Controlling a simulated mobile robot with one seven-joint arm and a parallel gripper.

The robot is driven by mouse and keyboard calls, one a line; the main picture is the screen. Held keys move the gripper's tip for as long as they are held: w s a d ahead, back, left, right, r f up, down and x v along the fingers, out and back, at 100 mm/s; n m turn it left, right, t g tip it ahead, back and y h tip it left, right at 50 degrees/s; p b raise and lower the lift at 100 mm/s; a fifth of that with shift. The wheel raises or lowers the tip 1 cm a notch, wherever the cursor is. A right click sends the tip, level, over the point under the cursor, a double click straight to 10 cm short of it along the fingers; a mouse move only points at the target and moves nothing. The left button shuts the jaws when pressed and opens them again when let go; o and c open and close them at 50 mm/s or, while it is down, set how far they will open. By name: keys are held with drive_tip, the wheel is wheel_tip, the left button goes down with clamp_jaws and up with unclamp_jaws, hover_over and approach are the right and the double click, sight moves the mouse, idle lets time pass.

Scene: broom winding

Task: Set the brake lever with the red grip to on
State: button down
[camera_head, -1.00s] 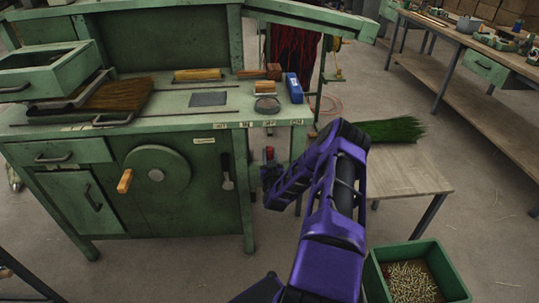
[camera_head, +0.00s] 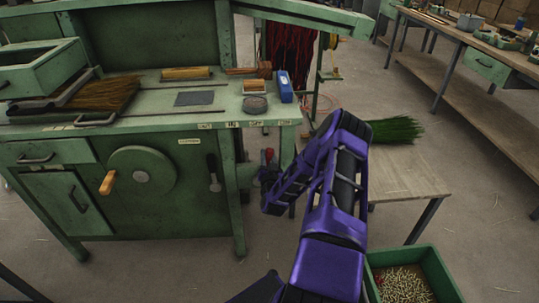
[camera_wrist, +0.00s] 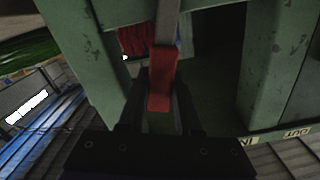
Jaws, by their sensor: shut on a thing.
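The brake lever's red grip (camera_wrist: 161,82) is between the dark fingers of my gripper (camera_wrist: 160,115) in the wrist view, and the gripper is shut on it. The lever's grey metal bar (camera_wrist: 167,22) runs from the grip to the top edge of that view. In the head view a small piece of red (camera_head: 268,155) shows beside the right side of the green bench (camera_head: 150,131), next to my gripper (camera_head: 263,180). My purple arm hides most of the lever there. I cannot read the lever's on or off position.
The green bench carries a round hand wheel (camera_head: 140,177) with a wooden knob and a grey-handled lever (camera_head: 213,172) on its front. A low wooden table (camera_head: 405,178) with green bristles (camera_head: 392,130) stands right of my arm. A green bin (camera_head: 428,268) stands in front of it.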

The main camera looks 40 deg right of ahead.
drive_tip(key=shift+s+d+f+m, duration=0.15)
drive_tip(key=shift+s+d+m, duration=0.15)
drive_tip(key=shift+d+m, duration=0.15)
drive_tip(key=c, duration=0.6)
unclamp_jaws()
drive_tip(key=shift+a, duration=0.1)
drive_tip(key=v, duration=1.7)
drive_tip(key=shift+p, duration=0.45)
drive_tip(key=shift+a, duration=0.15)
